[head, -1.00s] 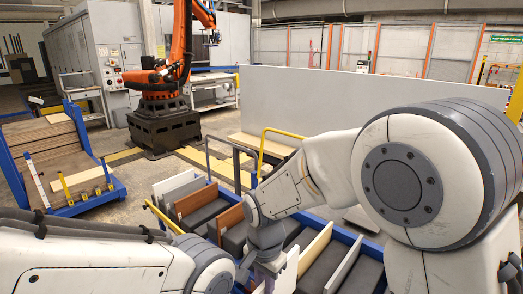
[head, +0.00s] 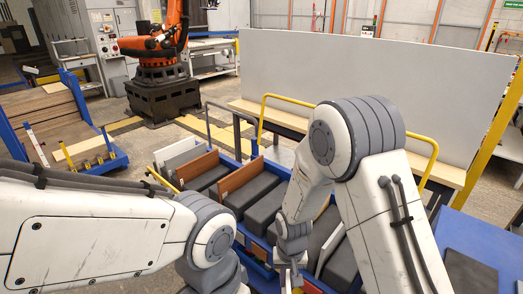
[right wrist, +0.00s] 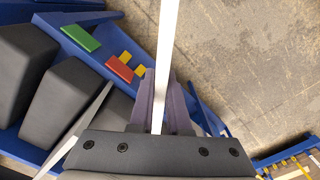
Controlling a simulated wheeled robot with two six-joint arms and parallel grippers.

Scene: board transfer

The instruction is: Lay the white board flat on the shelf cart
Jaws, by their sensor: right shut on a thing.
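My right gripper (right wrist: 162,108) is shut on a thin white board (right wrist: 168,45), seen edge-on between its fingers in the right wrist view. In the head view this gripper (head: 291,272) is low at the bottom middle, over the near side of a blue rack, and the held board is mostly hidden or cut off there. A cart with a light wooden top (head: 452,172) and yellow handles stands beyond the rack; I take it as the shelf cart. My left arm comes in from the left; its gripper is not in view.
The blue rack holds grey blocks (head: 258,200), brown boards (head: 240,176) and pale boards (head: 180,153). Green (right wrist: 81,39) and red (right wrist: 120,69) pieces lie on a blue surface. A large grey panel (head: 370,80) stands behind the wooden top. A blue cart (head: 92,160) stands left.

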